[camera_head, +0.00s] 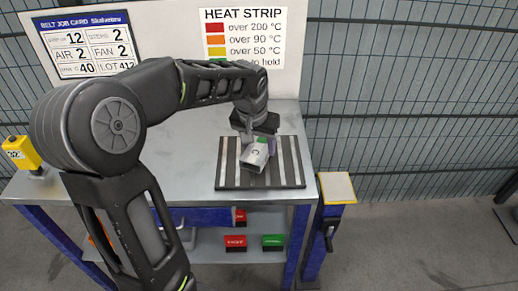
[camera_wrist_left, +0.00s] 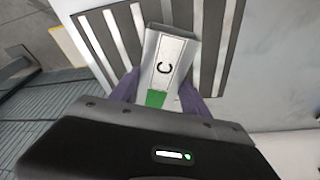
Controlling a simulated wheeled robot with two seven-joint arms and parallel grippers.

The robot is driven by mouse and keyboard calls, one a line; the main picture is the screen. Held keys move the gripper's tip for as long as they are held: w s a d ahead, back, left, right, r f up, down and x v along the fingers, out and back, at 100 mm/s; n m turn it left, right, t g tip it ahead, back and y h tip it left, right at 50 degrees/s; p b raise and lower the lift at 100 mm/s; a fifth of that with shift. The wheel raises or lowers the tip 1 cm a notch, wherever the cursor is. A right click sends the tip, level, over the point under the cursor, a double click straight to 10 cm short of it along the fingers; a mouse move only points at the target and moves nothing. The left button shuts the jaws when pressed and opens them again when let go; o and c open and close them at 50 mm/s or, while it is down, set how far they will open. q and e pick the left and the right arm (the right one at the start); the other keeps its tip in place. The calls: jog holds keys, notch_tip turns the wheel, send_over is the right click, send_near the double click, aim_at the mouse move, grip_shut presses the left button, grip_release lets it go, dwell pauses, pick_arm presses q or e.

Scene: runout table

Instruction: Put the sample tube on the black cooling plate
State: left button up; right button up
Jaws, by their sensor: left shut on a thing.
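The sample tube (camera_head: 256,155) is a grey-white piece with a green end and a label marked "C". It also shows in the left wrist view (camera_wrist_left: 166,62). My left gripper (camera_head: 258,140) is shut on it, with a finger on each side in the wrist view. The black cooling plate (camera_head: 290,163) with pale stripes lies on the right part of the table, and it also fills the top of the wrist view (camera_wrist_left: 212,30). The tube is over the plate and tilted; I cannot tell whether it touches it. My right gripper is not in view.
The grey table (camera_head: 190,150) is mostly clear left of the plate. A yellow device (camera_head: 22,152) stands at its left edge. A blue post with a pale top (camera_head: 337,188) stands at the right. Red (camera_head: 236,243) and green (camera_head: 273,242) boxes sit on the lower shelf. A mesh fence is behind.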

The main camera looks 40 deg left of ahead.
aim_at(255, 154)
pick_arm(q)
jog(key=shift+f, duration=1.05)
jog(key=shift+f, duration=0.15)
jog(key=o, duration=1.6)
jog(key=shift+c, duration=0.2)
jog(key=v, duration=1.2)
